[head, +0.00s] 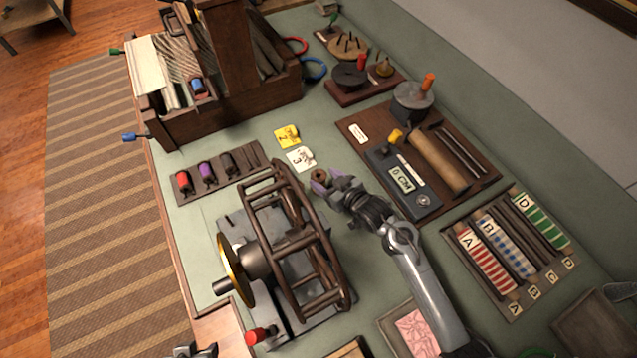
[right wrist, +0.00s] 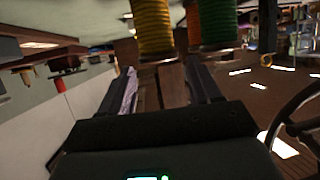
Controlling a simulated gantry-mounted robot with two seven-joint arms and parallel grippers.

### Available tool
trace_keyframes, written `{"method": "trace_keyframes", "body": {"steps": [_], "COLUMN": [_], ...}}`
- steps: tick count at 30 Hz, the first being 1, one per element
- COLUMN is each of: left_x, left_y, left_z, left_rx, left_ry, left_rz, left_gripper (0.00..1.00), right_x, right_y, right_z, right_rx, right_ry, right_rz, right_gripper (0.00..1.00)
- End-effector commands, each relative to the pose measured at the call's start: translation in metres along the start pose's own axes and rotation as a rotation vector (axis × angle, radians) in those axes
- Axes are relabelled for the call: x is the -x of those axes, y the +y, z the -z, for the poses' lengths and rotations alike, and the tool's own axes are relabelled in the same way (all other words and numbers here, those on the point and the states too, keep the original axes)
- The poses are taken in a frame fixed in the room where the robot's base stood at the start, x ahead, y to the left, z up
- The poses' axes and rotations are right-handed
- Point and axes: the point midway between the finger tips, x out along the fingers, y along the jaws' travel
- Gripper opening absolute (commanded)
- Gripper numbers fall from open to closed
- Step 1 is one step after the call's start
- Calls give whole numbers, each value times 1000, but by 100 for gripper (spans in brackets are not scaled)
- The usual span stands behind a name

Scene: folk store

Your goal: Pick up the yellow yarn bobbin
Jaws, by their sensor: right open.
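A yellow yarn bobbin (right wrist: 153,25) stands at the top of the right wrist view, just beyond my right gripper's fingertips (right wrist: 165,78). Its top is cut off by the picture edge. I cannot make out this bobbin for sure in the head view. My right gripper (head: 329,184) is open and reaches over the table beside a dark round winding frame (head: 292,240). A small brown ring-shaped thing (head: 320,175) lies at its fingertips. A grey metal part at the bottom edge of the head view may be my left gripper (head: 195,350); its jaws are unclear.
A rack (head: 218,172) holds red, purple and dark bobbins. Yellow (head: 287,136) and white (head: 300,159) cards lie near it. A tool board (head: 480,185) stands right of my gripper.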

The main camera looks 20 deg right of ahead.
Motion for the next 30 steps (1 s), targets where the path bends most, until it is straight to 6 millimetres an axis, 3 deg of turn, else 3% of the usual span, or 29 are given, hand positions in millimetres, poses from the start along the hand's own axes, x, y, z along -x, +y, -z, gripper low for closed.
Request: {"method": "trace_keyframes", "body": {"steps": [7,18,27,30], "left_x": [-3,-12,-12,-12], "left_y": [-2,-2,1,1], "left_z": [-2,-4,-4,-4], "left_rx": [-7,-7,2,4], "left_ry": [-1,-2,-1,-1], "left_rz": [6,6,-1,-3], "left_gripper": [43,43,43,43], "right_x": [-14,-55,-58,-58], "right_y": [0,1,1,1], "right_z": [-2,-7,-7,-7], "right_rx": [0,2,2,1], "right_ry": [1,1,0,0], "right_rz": [0,0,0,0], "right_gripper": [63,63,63,47]}}
